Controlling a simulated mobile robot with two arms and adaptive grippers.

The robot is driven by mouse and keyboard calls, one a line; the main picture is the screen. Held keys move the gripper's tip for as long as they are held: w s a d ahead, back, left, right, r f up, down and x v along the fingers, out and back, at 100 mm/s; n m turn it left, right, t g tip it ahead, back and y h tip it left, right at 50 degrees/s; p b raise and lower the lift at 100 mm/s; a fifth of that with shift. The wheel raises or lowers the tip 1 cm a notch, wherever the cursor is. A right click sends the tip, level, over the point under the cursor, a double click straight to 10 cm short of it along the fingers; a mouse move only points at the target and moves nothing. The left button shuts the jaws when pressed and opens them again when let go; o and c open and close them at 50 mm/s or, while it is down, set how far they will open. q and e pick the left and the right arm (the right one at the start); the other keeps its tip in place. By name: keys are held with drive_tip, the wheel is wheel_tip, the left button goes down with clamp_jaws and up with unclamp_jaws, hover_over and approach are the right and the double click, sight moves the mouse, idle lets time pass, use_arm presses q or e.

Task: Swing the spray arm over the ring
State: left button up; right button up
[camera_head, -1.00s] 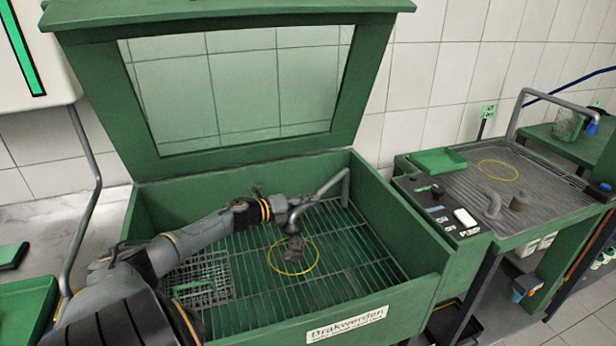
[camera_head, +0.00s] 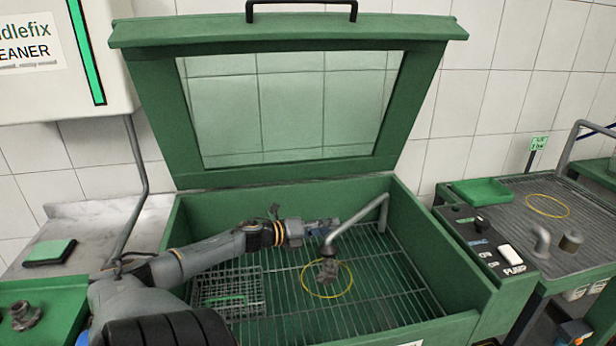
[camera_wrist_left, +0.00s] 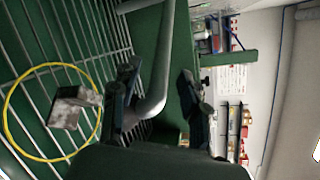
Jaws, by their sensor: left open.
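The spray arm (camera_head: 360,217) is a grey bent pipe rising at the basin's back right. Its free end hangs over the yellow ring (camera_head: 306,287) on the wire rack. A dirty grey block (camera_head: 327,272) lies inside the ring; the wrist view shows this block (camera_wrist_left: 72,107) within the ring (camera_wrist_left: 8,112). My left gripper (camera_head: 322,228) is at the bend near the pipe's free end. In the wrist view its two fingers (camera_wrist_left: 160,100) are apart, with the pipe (camera_wrist_left: 161,70) showing between them. Contact cannot be told. My right gripper is not in view.
The green washer basin (camera_head: 462,285) has its windowed lid (camera_head: 290,172) raised. A wire basket (camera_head: 230,290) sits on the rack left of the ring. A control panel (camera_head: 487,243) and another worktop (camera_head: 560,240) stand to the right.

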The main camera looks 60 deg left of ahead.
use_arm(q)
drive_tip(key=shift+v, duration=2.9)
